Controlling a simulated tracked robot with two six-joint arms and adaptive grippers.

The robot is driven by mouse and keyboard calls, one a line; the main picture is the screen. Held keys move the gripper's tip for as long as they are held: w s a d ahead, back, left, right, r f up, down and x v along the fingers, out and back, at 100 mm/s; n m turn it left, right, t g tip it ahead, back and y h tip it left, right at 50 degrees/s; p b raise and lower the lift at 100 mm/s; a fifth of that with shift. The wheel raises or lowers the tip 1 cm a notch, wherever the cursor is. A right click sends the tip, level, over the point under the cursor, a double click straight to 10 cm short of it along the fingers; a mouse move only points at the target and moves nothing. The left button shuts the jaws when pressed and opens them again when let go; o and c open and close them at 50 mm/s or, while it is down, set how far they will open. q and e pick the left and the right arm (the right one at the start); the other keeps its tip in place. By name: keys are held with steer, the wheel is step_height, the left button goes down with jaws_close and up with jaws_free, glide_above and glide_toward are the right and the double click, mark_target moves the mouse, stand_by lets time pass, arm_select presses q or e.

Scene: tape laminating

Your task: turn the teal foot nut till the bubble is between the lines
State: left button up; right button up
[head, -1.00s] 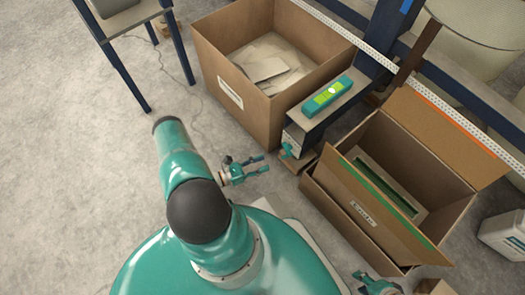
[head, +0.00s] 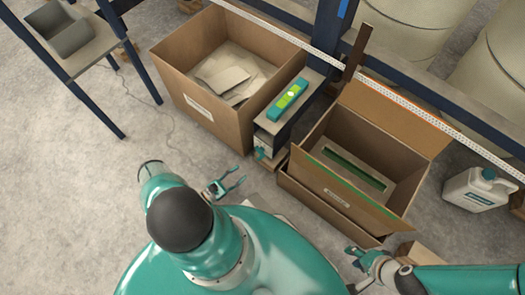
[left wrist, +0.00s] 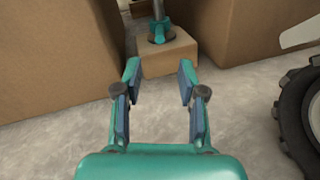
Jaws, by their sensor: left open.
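The teal foot nut (head: 260,153) is low on the front of the narrow grey stand. In the left wrist view the nut (left wrist: 161,33) sits around an upright rod, above a cardboard-brown block (left wrist: 168,58). My left gripper (head: 238,184) is open and empty, short of the nut; its fingers (left wrist: 159,80) point towards it with a gap between. The teal level (head: 288,100) lies on the stand, with a yellow-green vial; the bubble and lines are too small to read. My right gripper (head: 355,256) is at lower right, its jaws unclear.
A large carton (head: 185,105) with papers stands left of the stand. An open box (head: 335,195) stands to its right. In the left wrist view cartons flank the nut, and a black wheel (left wrist: 300,110) is at right. A white jug (head: 470,192) stands far right.

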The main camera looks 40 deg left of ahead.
arm_select(q)
steer(key=w, duration=0.4)
steer(key=w+b, duration=0.1)
steer(key=w, duration=0.3)
steer(key=w+d, duration=0.1)
steer(key=w, duration=0.4)
steer(key=shift+d, duration=0.1)
steer(key=shift+s, duration=0.1)
jaws_close()
steer(key=shift+b, duration=0.3)
